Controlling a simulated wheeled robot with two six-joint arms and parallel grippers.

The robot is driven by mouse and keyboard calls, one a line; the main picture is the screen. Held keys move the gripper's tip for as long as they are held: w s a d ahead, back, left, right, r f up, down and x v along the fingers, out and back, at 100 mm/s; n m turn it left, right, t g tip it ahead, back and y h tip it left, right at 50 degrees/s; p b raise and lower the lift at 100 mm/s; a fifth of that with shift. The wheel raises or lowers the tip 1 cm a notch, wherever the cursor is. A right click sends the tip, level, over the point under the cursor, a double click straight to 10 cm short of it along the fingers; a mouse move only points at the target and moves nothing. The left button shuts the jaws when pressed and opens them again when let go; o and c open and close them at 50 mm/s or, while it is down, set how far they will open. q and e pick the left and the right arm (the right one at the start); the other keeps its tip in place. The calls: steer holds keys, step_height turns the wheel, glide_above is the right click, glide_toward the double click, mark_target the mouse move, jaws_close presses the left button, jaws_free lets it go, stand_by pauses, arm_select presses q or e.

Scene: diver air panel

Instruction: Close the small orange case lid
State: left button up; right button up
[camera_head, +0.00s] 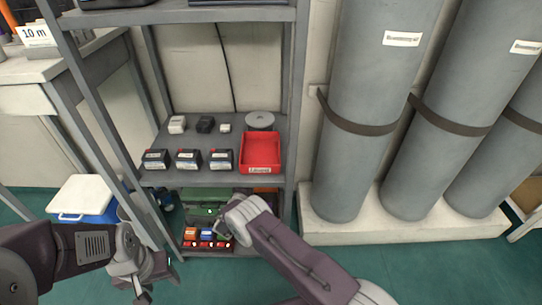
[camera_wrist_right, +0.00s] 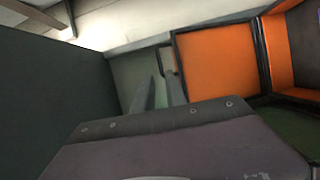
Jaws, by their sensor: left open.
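The small orange case is on the low shelf. In the head view only a thin orange strip (camera_head: 265,190) of it shows, behind my right wrist. In the right wrist view a dark-framed orange panel (camera_wrist_right: 217,65) stands beside a second orange part (camera_wrist_right: 290,45), with a dark edge between them; the case looks open. My right gripper's grey fingers (camera_wrist_right: 160,88) point forward, left of the orange panel and apparently clear of it. A narrow gap seems to lie between them. My left gripper (camera_head: 157,285) is open and empty at the lower left, away from the shelf.
The shelf above (camera_head: 160,178) holds a red bin (camera_head: 261,154), black boxes and a grey disc. A green case (camera_head: 207,199) and small coloured items share the low shelf. Shelf posts bound the space. Grey cylinders (camera_head: 375,110) stand right; a blue-white cooler (camera_head: 85,198) stands left.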

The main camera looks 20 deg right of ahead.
steer(key=b+x, duration=0.5)
steer(key=x, duration=0.3)
steer(key=shift+d+f, duration=0.2)
steer(key=shift+w+r, duration=0.1)
steer(key=shift+r, duration=0.05)
steer(key=shift+c, duration=0.3)
jaws_close()
stand_by(0.6)
